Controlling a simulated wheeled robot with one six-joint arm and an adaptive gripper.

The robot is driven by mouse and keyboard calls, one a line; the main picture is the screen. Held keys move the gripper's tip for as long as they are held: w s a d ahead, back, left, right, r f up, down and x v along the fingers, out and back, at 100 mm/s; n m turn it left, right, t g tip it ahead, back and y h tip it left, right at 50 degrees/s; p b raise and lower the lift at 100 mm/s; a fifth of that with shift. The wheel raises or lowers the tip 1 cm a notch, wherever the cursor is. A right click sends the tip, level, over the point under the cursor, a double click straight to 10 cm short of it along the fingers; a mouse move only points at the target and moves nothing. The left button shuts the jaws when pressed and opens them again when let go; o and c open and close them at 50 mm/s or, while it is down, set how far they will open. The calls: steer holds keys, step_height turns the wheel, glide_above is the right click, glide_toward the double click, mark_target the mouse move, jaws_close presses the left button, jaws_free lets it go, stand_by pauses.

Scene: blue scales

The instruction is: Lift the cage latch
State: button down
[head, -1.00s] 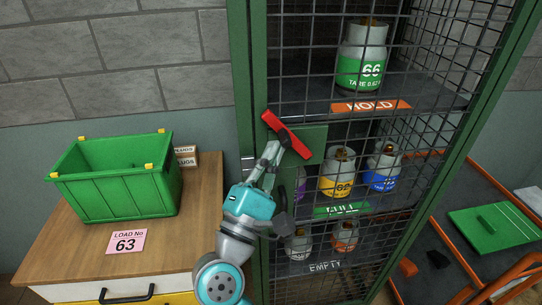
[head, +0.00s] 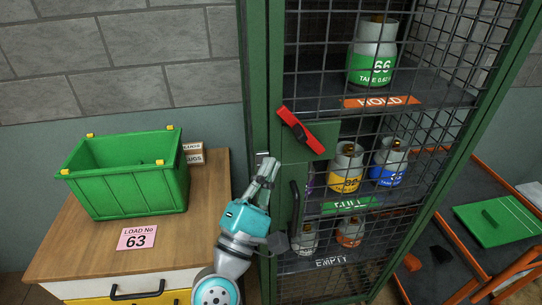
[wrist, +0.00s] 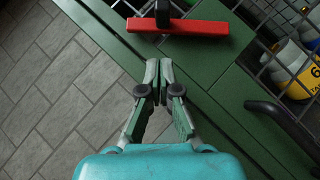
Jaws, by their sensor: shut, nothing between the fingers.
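The cage latch (head: 309,139) is a red bar on a dark pivot, set on a green plate of the cage door. It is tilted, its upper end to the left, in the head view. In the wrist view the red latch (wrist: 205,28) lies at the top, beyond my fingertips. My gripper (head: 271,163) is shut and empty, below and to the left of the latch. In the wrist view my gripper (wrist: 159,68) shows its fingertips together over the green door frame, with a gap between them and the latch.
A black door handle (head: 295,205) stands below the latch, close to the right of my gripper. Mesh covers shelves of gas cylinders (head: 372,65). A green bin (head: 130,190) sits on a wooden cabinet (head: 75,245) at left. An orange-edged bench with a green panel (head: 497,222) is at right.

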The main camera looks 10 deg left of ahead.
steer(key=v, duration=0.8)
steer(key=shift+a+r, duration=0.15)
steer(key=shift+a, duration=0.1)
steer(key=shift+s, duration=0.1)
steer(key=s+d+f+n+t+y, duration=0.1)
steer(key=s+d+f+n+y, duration=0.65)
steer(key=n, duration=0.75)
steer(key=s+d+f+n+t+y, duration=0.1)
steer(key=s+d+f+n+y, duration=0.3)
steer(key=d+n, duration=0.85)
steer(key=s+d+f+n+g+h, duration=0.1)
steer(key=s+d+f+n+g, duration=0.1)
steer(key=s+n, duration=0.4)
steer(key=s+d+f+n+g+h, duration=0.1)
steer(key=s+f+n+g, duration=0.3)
steer(key=n, duration=0.5)
steer(key=s+d+f+n+g+h, duration=0.1)
steer(key=s+d+f+n+g, duration=0.2)
steer(key=s+f+n, duration=0.3)
steer(key=s+n, duration=0.2)
steer(key=s, duration=0.2)
steer(key=shift+d+f+g, duration=0.35)
steer(key=shift+g, duration=0.05)
steer(key=shift+n, duration=0.25)
